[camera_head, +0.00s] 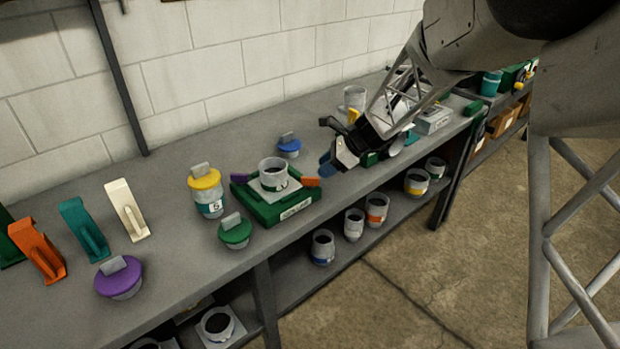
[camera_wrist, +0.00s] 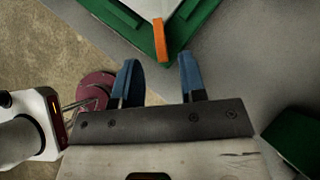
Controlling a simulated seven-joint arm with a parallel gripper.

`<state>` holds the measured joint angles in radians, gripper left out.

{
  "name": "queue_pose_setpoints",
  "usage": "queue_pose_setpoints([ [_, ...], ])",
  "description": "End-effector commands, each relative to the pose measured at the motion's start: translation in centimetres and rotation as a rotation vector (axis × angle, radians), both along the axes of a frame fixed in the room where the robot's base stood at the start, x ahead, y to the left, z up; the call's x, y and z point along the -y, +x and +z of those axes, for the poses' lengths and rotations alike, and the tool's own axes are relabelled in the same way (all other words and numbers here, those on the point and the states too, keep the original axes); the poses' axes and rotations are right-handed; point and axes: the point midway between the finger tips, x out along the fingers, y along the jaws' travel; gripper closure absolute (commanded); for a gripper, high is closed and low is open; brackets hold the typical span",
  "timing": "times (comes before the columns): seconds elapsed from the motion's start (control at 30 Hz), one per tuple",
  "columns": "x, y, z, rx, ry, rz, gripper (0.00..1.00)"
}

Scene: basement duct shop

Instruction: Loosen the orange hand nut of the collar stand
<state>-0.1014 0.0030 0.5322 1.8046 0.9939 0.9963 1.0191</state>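The collar stand is a green base (camera_head: 285,212) with a white plate and a grey collar (camera_head: 273,172) standing upright on it. Its orange hand nut (camera_head: 312,182) sticks out on the right side, and a purple one (camera_head: 240,178) on the left. In the wrist view, the orange hand nut (camera_wrist: 160,42) projects from a corner of the green base (camera_wrist: 196,22). My gripper (camera_head: 327,165) is to the right of the stand, its blue fingers close to the nut. In the wrist view, my gripper (camera_wrist: 157,68) is open and empty, with the nut beyond and roughly between its fingertips.
Left of the stand are a yellow-lidded can (camera_head: 207,192), a green-lidded piece (camera_head: 235,232) and a purple-lidded piece (camera_head: 120,278). A blue-lidded piece (camera_head: 288,145) stands behind it. Several collars sit on the shelf (camera_head: 295,278) below. The bench front edge runs close by.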

Motion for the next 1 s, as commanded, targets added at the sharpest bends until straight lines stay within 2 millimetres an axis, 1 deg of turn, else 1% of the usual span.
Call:
queue_pose_setpoints([
  [0.3, -2.7, -0.1, -2.7, -0.001, 0.0, 0.003, 0.62],
  [0.5, -4.0, 0.0, -4.0, -0.001, 0.0, 0.001, 0.62],
  [0.7, -4.6, 0.0, -4.6, 0.0, 0.0, 0.001, 0.62],
  [0.97, -4.6, 0.0, -4.6, 0.001, 0.0, 0.001, 0.62],
  [1.0, -4.6, 0.0, -4.6, 0.001, 0.0, 0.001, 0.66],
])
